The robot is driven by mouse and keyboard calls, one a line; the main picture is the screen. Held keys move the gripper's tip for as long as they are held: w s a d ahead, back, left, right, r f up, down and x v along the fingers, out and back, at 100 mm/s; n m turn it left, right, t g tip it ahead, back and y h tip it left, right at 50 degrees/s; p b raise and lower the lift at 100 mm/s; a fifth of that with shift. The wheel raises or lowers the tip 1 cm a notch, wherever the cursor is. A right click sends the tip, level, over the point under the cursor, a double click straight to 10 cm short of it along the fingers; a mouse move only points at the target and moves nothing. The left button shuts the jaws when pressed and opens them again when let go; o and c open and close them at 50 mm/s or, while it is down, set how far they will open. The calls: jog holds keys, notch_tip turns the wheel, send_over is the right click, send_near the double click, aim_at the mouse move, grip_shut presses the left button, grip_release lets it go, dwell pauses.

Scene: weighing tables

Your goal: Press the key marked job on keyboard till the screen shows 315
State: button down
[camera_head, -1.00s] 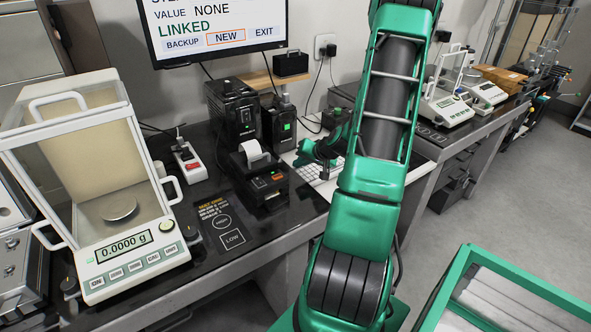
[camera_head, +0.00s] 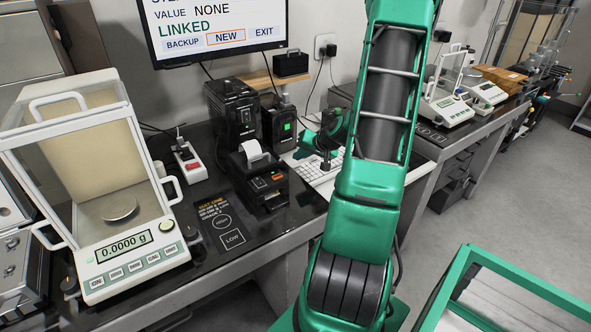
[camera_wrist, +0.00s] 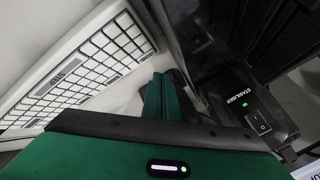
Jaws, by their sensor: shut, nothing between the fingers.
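The white keyboard (camera_head: 318,176) lies on the dark bench, partly hidden behind my arm in the head view. My gripper (camera_head: 326,160) is shut and empty, pointing down over the keyboard's far part. In the wrist view its green fingers (camera_wrist: 163,98) are together, beside the keyboard's edge; I cannot tell whether they touch anything. The screen (camera_head: 212,28) reads VALUE NONE and LINKED, with BACKUP, NEW and EXIT below; NEW is outlined. Its top is cut off.
A black box marked STABILIZER (camera_wrist: 240,100) stands close right of my fingers. A printer (camera_head: 262,178) with paper stands left of the keyboard. A balance (camera_head: 132,250) reading 0.0000 g is at the left. Another bench with balances is at the right.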

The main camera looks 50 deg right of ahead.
jog(key=shift+r, duration=1.6)
